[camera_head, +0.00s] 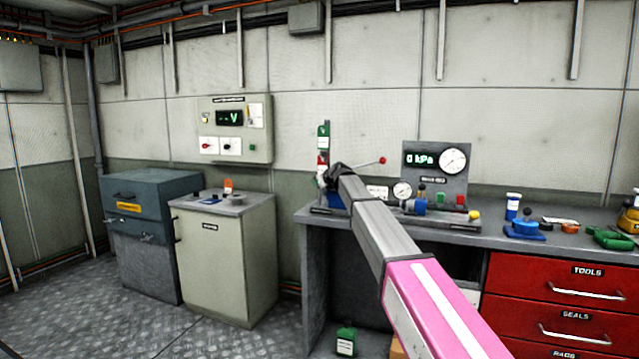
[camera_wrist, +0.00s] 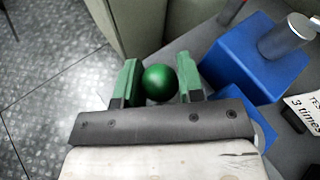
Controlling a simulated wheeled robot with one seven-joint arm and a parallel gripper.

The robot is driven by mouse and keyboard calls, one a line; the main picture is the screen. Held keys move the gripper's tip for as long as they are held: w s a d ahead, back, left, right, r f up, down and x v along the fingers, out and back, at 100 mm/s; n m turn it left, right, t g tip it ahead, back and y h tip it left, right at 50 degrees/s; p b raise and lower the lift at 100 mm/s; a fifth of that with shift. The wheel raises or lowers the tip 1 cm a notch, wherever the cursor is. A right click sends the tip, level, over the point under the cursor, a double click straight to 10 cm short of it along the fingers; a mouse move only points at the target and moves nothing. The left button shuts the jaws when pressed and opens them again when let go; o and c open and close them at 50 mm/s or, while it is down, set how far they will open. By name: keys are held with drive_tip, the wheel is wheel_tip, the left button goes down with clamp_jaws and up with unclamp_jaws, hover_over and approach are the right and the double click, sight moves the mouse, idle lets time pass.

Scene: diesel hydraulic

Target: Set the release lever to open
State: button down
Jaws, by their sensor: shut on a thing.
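In the wrist view the two green fingers of my gripper (camera_wrist: 158,78) are closed on a green ball knob (camera_wrist: 161,84), one finger on each side. The knob looks like the handle end of the release lever; its shaft is hidden below it. In the head view my gripper (camera_head: 336,174) is at the left end of the bench and its fingers and the knob are hidden by my arm. A small upright panel with a green part (camera_head: 323,136) and a red part (camera_head: 322,160) stands just behind it. A thin rod with a red ball (camera_head: 383,160) sticks out to the right.
A blue block (camera_wrist: 252,55) with a metal cylinder (camera_wrist: 287,35) is close to the right of my gripper. The bench (camera_head: 505,245) holds a gauge panel (camera_head: 435,176) and several small items. A cabinet (camera_head: 212,262) stands left, across an open floor gap.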

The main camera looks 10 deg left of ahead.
drive_tip(key=shift+w, duration=0.1)
drive_tip(key=c, duration=0.8)
unclamp_jaws()
drive_tip(key=shift+d, duration=0.1)
drive_tip(key=shift+o, duration=0.2)
drive_tip(key=v, duration=1)
drive_tip(key=shift+s+d+r, duration=0.15)
drive_tip(key=shift+s+d, duration=0.05)
drive_tip(key=shift+s, duration=0.15)
